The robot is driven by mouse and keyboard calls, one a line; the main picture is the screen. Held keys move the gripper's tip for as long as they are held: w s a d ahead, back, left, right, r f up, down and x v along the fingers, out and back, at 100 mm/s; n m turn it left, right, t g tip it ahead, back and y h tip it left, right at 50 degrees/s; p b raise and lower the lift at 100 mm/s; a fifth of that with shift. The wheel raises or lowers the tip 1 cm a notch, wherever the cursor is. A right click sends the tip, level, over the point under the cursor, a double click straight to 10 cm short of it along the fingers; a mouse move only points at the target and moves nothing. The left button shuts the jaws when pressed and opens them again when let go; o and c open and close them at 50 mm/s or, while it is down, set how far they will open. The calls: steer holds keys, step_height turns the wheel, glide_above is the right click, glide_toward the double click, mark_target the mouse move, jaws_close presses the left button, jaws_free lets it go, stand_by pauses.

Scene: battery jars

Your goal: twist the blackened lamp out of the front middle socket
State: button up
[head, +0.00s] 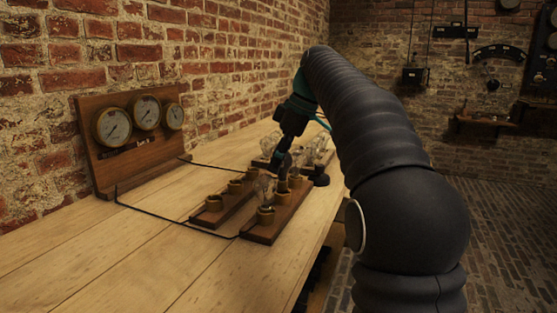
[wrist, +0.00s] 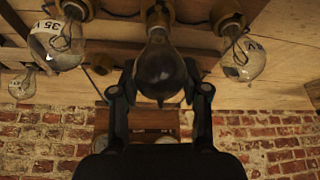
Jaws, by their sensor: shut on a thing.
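The blackened lamp (wrist: 162,72) is a dark glass bulb in the wrist view, with its base at a brass socket (wrist: 158,16). My gripper (wrist: 160,78) has a finger on each side of the bulb and is shut on it. In the head view my gripper (head: 284,164) points down over the middle of the front wooden socket board (head: 262,233), and the dark lamp is hard to make out there. A clear lamp (wrist: 243,60) sits in the socket on one side, and a clear lamp with a paper label (wrist: 62,42) on the other. I cannot tell whether the blackened lamp's base has turned.
A second board (head: 207,217) with brass sockets lies behind the front one. Clear lamps (head: 312,146) stand farther along the bench, near a dark round object (head: 320,179). A gauge panel (head: 103,178) stands by the brick wall, with black wires. The near bench top (head: 120,265) is clear.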

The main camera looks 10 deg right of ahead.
steer(key=shift+r, duration=0.1)
steer(key=shift+r, duration=2.35)
